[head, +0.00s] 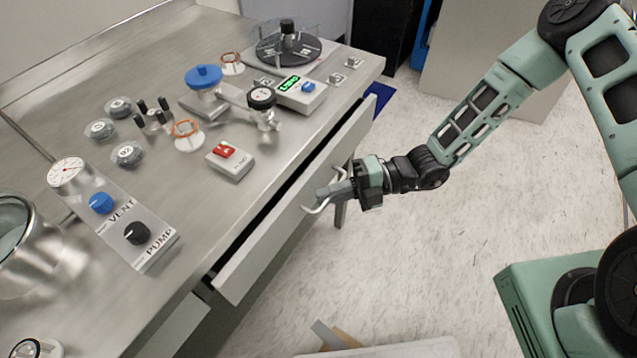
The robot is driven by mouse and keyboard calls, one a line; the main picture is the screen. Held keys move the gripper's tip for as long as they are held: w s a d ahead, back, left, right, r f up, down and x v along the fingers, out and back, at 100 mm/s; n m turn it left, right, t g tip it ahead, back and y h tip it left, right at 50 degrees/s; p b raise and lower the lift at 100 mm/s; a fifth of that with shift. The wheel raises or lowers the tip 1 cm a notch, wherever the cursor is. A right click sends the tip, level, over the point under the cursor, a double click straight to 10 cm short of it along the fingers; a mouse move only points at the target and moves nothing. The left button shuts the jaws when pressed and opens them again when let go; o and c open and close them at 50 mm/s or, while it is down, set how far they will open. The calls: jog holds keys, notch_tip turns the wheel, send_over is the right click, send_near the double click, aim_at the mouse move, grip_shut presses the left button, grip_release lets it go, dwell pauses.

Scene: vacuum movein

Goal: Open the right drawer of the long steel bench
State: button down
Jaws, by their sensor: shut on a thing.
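The long steel bench (165,195) fills the left of the head view. Its right drawer (255,237) stands pulled out a little, with a dark gap between its front and the bench edge. The light drawer front runs at a slant along the bench's edge. A curved pale handle (310,209) sticks out from the middle of that front. My gripper (328,194) is at the handle, its fingers shut on it. The fingers cover part of the handle. The inside of the drawer is mostly hidden.
A second drawer front (175,328) sits lower left, flush with the bench. On the bench top stand a VENT and PUMP panel (128,225), a red-switch box (229,161) and a display box (300,94). The floor (440,250) right of the drawer is clear.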

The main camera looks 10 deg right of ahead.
jog(key=s+d+p, duration=0.2)
jog(key=s+d, duration=0.7)
jog(key=d, duration=0.3)
jog(key=s+d+p, duration=0.2)
jog(key=s+d, duration=0.8)
jog(key=d, duration=0.2)
jog(key=shift+d, duration=0.35)
jog(key=shift+s, duration=0.1)
jog(key=c, duration=1.5)
grip_release()
jog(key=shift+d, duration=0.1)
jog(key=d+r, duration=0.1)
jog(key=d, duration=0.4)
jog(key=w+d+b, duration=0.1)
jog(key=d, duration=0.5)
jog(key=w+d+r+b, duration=0.1)
jog(key=d, duration=0.5)
jog(key=shift+w+r, duration=0.15)
jog(key=shift+r, duration=0.15)
